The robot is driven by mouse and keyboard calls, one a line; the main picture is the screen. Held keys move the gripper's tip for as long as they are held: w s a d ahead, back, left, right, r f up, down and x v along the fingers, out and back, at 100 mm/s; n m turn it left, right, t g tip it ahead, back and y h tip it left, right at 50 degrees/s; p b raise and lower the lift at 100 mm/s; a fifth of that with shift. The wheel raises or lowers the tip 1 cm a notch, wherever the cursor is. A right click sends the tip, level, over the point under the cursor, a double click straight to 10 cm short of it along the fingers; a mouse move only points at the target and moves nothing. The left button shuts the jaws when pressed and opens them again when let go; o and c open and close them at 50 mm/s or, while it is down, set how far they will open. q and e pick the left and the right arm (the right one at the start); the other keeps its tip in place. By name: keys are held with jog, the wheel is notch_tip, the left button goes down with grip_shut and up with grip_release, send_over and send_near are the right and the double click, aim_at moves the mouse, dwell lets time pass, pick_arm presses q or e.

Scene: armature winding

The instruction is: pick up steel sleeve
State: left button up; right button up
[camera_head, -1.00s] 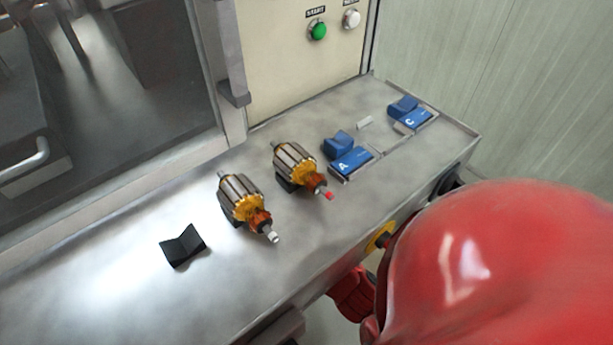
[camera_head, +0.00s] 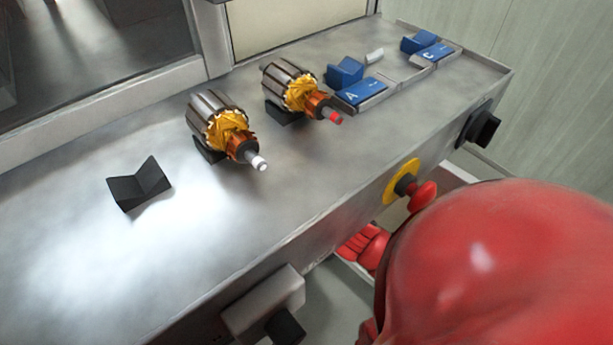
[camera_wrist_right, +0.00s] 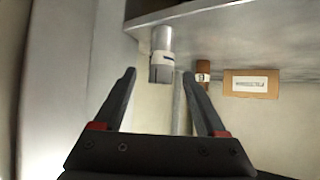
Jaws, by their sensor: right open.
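A small pale cylindrical piece (camera_head: 374,56), possibly the steel sleeve, lies on the metal bench between the blue holder A (camera_head: 358,92) and the blue holder C (camera_head: 431,52). It is too small to tell its material. My right gripper (camera_wrist_right: 160,74) shows in the right wrist view, open with nothing between its fingers. A grey cylinder with a light band (camera_wrist_right: 162,58) stands beyond its fingertips, apart from them as far as I can see; I cannot tell whether it is a sleeve. My left gripper is not in view.
Two copper-wound armatures (camera_head: 222,128) (camera_head: 296,88) rest on black supports on the bench (camera_head: 300,180). An empty black V-block (camera_head: 139,187) stands at left. A red stop button (camera_head: 423,196) juts from the bench front. The wrist view shows a brown cylinder (camera_wrist_right: 203,70) and a cardboard box (camera_wrist_right: 251,84).

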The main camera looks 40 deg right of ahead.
jog(key=shift+x, duration=1.2)
grip_shut()
